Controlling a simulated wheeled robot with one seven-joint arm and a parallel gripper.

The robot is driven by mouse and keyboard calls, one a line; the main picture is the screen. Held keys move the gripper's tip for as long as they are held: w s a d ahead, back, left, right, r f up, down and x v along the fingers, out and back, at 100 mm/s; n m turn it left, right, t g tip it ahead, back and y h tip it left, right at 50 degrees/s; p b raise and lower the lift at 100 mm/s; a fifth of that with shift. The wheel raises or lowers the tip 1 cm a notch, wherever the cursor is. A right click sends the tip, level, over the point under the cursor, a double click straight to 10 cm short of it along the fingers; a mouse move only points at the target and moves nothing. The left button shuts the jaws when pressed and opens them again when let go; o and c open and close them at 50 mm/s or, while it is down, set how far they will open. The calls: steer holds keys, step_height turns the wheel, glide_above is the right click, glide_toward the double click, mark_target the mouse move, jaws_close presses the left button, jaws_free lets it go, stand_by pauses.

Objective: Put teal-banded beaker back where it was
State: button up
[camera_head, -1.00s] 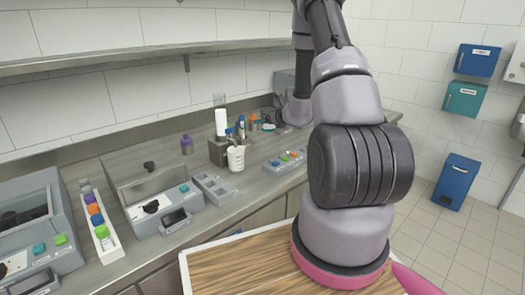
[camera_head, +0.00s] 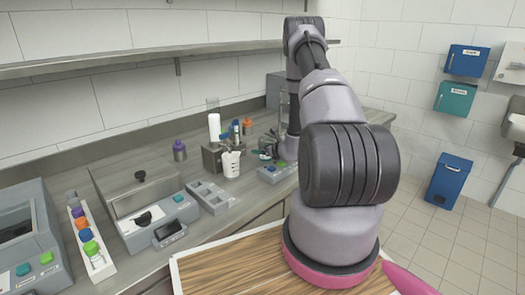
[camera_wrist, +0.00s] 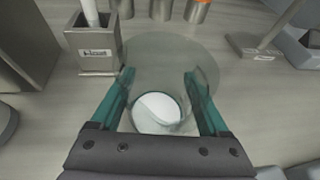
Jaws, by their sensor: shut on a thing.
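In the wrist view a clear, see-through beaker (camera_wrist: 165,60) stands between the teal fingers of my gripper (camera_wrist: 160,88). The gripper is shut on it. I look down into the beaker through its wide mouth. A dark teal ring and a white round patch (camera_wrist: 156,113) show low down in it; I cannot tell whether the patch is contents or the base. Whether the beaker touches the counter is not clear. In the head view my arm hides most of the gripper and this beaker.
A labelled metal holder (camera_wrist: 95,50) with a white rod is close on the left in the wrist view, with several metal tubes (camera_wrist: 196,10) beyond.

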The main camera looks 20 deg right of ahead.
steer(key=shift+f, duration=0.25)
